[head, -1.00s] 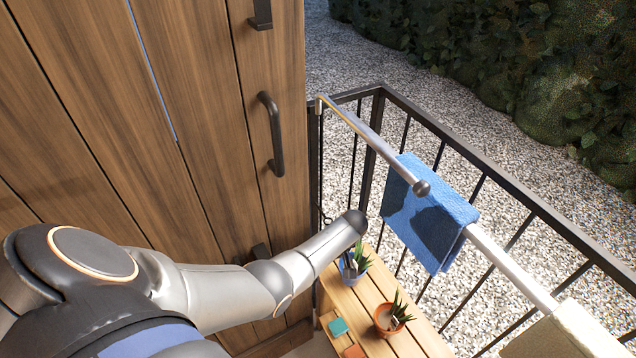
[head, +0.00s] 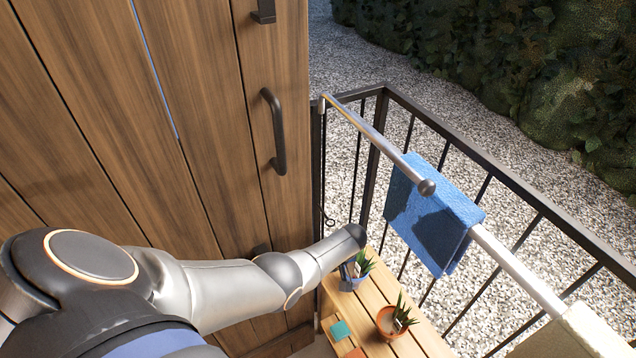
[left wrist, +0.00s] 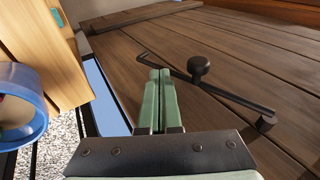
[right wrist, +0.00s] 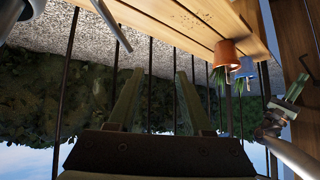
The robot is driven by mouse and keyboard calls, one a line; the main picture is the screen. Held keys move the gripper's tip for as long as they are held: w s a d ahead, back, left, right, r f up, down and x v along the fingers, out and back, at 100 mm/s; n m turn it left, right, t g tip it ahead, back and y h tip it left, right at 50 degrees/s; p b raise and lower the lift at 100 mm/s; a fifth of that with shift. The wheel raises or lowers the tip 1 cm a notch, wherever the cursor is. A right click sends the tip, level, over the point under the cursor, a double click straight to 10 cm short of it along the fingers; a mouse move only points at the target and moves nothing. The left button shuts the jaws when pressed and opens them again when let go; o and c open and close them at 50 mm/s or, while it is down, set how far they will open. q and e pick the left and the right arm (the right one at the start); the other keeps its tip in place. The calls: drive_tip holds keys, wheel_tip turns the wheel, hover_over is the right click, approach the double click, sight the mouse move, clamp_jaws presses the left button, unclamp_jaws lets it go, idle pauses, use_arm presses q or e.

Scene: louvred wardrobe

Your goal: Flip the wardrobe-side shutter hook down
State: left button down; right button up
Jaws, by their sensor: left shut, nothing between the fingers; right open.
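The black shutter hook (left wrist: 232,97) is a thin rod against brown planks in the left wrist view. It has a round knob (left wrist: 199,67) partway along, a thick pivot end at lower right and a bent tip at upper left. My left gripper (left wrist: 158,75) is shut and empty, its green fingers overlapping the rod near the tip end; I cannot tell whether they touch it. The left gripper also shows at the right of the right wrist view (right wrist: 297,88). My right gripper (right wrist: 155,75) is open and empty, away from the hook.
The wardrobe (head: 200,130) has a black handle (head: 275,130). A wooden bench (head: 374,307) with potted plants stands below my left forearm. A metal rail with a blue towel (head: 432,216) and black railing lie right. Gravel and hedge are beyond.

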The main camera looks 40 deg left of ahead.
use_arm(q)
drive_tip(key=shift+s+a+f+p, duration=0.15)
drive_tip(key=shift+s+a+f, duration=0.1)
drive_tip(key=shift+s, duration=0.3)
drive_tip(key=shift+s+a+f+p, duration=0.2)
drive_tip(key=shift+s+f, duration=0.1)
drive_tip(key=shift+s, duration=0.2)
drive_tip(key=shift+s+a+f+p, duration=0.1)
drive_tip(key=shift+s+a+f, duration=0.15)
drive_tip(key=shift+s, duration=0.3)
drive_tip(key=shift+d, duration=0.1)
drive_tip(key=p+v, duration=0.2)
drive_tip(key=v, duration=1)
drive_tip(key=shift+r+p, duration=0.2)
drive_tip(key=shift+p, duration=0.15)
drive_tip(key=shift+w, duration=0.1)
